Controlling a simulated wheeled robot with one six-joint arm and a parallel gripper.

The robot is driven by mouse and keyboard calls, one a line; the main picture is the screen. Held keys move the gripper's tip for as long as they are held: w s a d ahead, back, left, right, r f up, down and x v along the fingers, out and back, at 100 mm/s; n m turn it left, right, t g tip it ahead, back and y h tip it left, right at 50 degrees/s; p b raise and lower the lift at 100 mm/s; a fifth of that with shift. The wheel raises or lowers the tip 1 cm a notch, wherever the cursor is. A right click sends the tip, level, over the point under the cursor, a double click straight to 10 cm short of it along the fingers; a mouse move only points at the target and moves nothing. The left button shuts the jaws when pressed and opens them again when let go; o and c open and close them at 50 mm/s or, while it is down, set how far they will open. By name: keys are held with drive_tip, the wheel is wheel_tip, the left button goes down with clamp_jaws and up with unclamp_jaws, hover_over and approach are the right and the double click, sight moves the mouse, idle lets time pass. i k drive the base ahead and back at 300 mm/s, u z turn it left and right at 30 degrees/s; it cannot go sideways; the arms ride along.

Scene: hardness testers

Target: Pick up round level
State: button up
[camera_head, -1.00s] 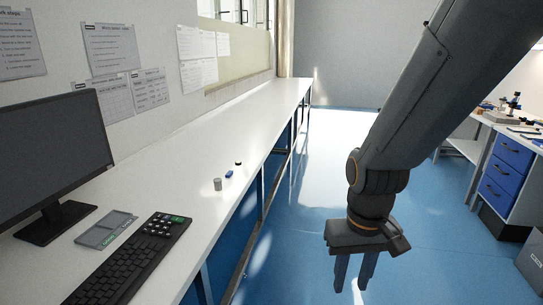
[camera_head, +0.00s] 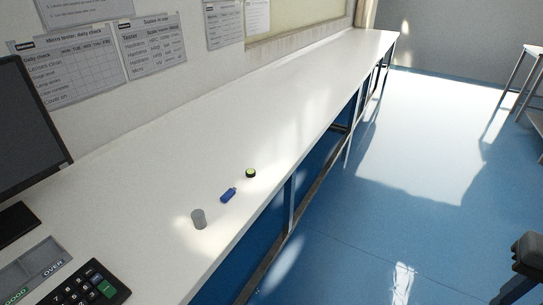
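The round level (camera_head: 251,173) is a small black disc with a yellow-green top. It lies on the white bench (camera_head: 230,120), near its front edge. A small blue object (camera_head: 228,195) lies just nearer to me, to its lower left. A grey cylinder (camera_head: 199,219) stands further to the lower left. The three are apart from one another. My gripper is not in this view; only a dark part of what seems to be my arm shows at the right edge.
A dark monitor (camera_head: 25,130), a grey tray marked GOOD and OVER (camera_head: 35,270) and a black keyboard (camera_head: 95,290) are at the near left. The bench behind the level is bare. Blue floor (camera_head: 350,240) is open to the right. A table stands at the far right.

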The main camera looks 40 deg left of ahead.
sight(250, 173)
drive_tip(key=u, duration=0.65)
drive_tip(key=i, duration=1.3)
drive_tip(key=u, duration=0.9)
